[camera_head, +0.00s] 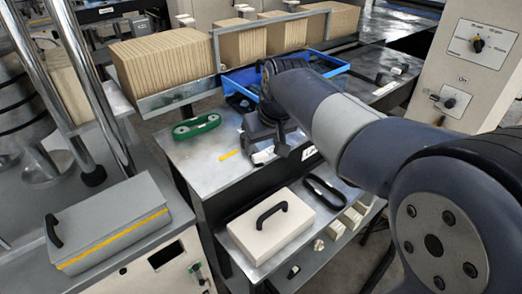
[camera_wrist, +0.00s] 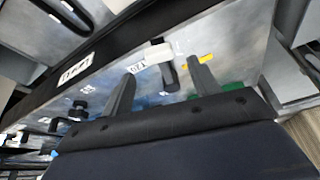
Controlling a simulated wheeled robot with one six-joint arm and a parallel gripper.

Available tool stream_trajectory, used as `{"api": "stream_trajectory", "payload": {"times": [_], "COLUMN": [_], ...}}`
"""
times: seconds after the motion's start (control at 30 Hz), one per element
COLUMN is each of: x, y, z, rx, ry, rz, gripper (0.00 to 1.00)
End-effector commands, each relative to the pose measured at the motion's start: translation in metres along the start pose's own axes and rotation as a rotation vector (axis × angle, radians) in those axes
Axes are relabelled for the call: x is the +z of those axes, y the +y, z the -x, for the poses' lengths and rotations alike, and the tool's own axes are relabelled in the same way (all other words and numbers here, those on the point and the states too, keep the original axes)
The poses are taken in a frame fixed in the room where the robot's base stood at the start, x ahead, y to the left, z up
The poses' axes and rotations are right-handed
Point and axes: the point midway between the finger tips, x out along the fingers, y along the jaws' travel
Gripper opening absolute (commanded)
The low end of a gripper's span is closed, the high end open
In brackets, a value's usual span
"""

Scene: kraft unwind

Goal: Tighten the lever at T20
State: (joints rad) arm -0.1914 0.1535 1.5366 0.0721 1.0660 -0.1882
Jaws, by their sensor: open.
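In the wrist view a small lever with a white part (camera_wrist: 155,54) and a dark handle sits on the metal table top, beside a small white label (camera_wrist: 137,67) that seems to read T20. My gripper (camera_wrist: 160,84) is open, with one finger on each side of the dark handle in the picture. I cannot tell whether the fingers touch it. In the head view my gripper (camera_head: 267,146) is low over the front part of the table, and a white part of the lever (camera_head: 262,156) shows under it. The rest is hidden by my gripper.
A green handled piece (camera_head: 196,126) and a yellow strip (camera_head: 229,155) lie on the table left of my gripper. A blue tray (camera_head: 240,78) and kraft stacks (camera_head: 160,62) stand behind. A cream box with black handle (camera_head: 271,222) sits on a lower shelf in front.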

Motion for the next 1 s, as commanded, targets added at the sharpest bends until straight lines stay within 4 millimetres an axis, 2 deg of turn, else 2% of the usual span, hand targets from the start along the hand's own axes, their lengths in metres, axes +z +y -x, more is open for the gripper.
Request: {"api": "stream_trajectory", "payload": {"times": [0.1,0.3,0.67,1.0], "x": [0.001,0.000,0.000,0.000], "y": [0.000,0.000,0.000,0.000], "z": [-0.022,-0.042,-0.046,-0.046], "rx": [-0.001,0.000,0.000,0.000], "ry": [-0.004,-0.001,0.002,0.002], "rz": [0.000,0.000,0.000,-0.001], "gripper": [0.58,0.58,0.57,0.30]}}
